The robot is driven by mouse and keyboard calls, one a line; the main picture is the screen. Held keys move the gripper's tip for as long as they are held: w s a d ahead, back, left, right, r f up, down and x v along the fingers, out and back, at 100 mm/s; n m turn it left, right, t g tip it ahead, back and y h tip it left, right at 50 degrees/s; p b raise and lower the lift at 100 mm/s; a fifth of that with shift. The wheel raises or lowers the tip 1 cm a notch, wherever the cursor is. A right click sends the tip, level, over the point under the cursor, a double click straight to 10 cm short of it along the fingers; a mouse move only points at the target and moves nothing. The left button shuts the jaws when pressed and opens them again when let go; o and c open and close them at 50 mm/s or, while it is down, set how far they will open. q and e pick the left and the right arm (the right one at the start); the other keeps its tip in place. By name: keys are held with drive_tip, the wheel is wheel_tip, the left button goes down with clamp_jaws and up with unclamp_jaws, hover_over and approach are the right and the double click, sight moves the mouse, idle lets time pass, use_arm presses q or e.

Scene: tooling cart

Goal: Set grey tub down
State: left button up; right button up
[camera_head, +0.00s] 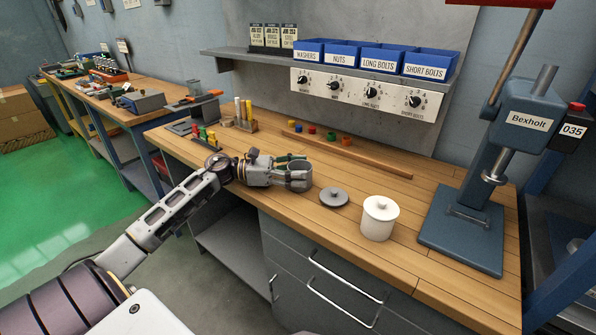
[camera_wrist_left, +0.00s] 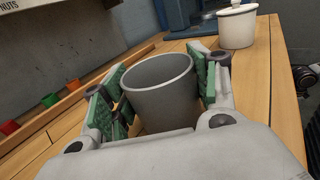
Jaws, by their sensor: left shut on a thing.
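The grey tub (camera_head: 299,180) is an open, round, upright cup over the wooden bench top, left of the grey lid. My left gripper (camera_head: 288,172) is shut on it. In the left wrist view, the tub (camera_wrist_left: 160,92) sits between the green finger pads on both sides, and its inside looks empty. Its base is hidden by the gripper, so I cannot tell whether it touches the bench. The grey knobbed lid (camera_head: 333,198) lies on the bench to the tub's right. My right gripper is not in view.
A white lidded pot (camera_head: 380,220) stands right of the grey lid. A blue press (camera_head: 465,215) stands at the right end. A wooden strip (camera_head: 345,153) and small coloured pieces lie behind the tub. A marker holder (camera_head: 245,122) is at the back left. Bare bench lies in front of the strip.

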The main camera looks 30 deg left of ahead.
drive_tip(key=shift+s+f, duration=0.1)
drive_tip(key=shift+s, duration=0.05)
use_arm(q)
drive_tip(key=shift+f, duration=0.1)
drive_tip(key=o, duration=1)
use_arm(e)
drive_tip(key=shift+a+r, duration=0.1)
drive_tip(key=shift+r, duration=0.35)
